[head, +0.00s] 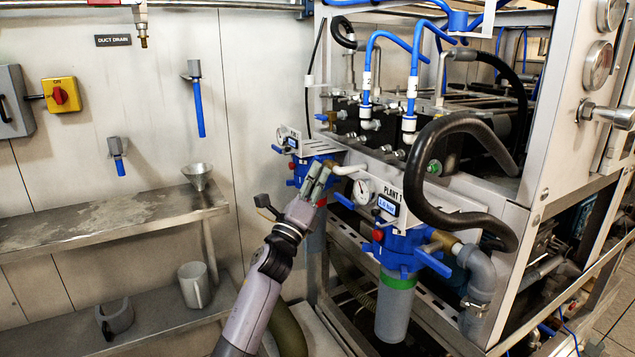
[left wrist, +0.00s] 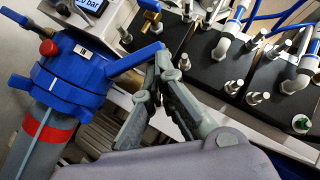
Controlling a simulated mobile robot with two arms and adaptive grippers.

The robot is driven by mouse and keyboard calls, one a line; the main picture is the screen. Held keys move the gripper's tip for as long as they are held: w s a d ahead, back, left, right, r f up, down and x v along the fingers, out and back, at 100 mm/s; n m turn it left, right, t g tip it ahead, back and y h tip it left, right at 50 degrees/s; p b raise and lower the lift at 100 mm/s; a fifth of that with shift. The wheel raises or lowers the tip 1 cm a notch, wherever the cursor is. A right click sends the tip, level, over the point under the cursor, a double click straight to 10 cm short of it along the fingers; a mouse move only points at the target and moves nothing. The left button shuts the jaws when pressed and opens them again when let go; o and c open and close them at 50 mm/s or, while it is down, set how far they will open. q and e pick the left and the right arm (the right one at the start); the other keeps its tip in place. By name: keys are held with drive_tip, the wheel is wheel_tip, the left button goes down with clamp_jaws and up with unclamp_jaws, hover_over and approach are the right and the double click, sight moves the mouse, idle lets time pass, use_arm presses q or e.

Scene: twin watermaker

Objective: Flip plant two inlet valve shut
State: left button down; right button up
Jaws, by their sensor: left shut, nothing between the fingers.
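The plant two unit is the farther blue filter housing (head: 303,160) in the head view. In the left wrist view its blue housing (left wrist: 72,75) has a red band below. A blue valve lever (left wrist: 133,60) reaches from it towards my fingers, near a brass fitting (left wrist: 150,22). My left gripper (head: 321,176) is shut and empty in front of this unit. In the left wrist view its fingertips (left wrist: 162,66) are at the lever's free end; I cannot tell whether they touch. In the head view my gripper hides the lever. My right gripper is out of view.
The plant one housing (head: 395,248), with its own blue lever (head: 432,263) and green-banded bowl, stands nearer on the right. A thick black hose (head: 430,190) loops above it. A steel shelf (head: 105,225) with a funnel (head: 197,174) is at the left.

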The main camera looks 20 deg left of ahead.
use_arm(q)
drive_tip(key=shift+w+r, duration=0.1)
drive_tip(key=shift+r, duration=0.3)
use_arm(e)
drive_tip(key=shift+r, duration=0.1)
use_arm(q)
drive_tip(key=shift+r, duration=0.1)
drive_tip(key=shift+a+r, duration=0.1)
drive_tip(key=shift+r, duration=0.05)
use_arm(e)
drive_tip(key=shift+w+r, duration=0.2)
use_arm(q)
drive_tip(key=shift+w+r, duration=0.1)
idle(1.1)
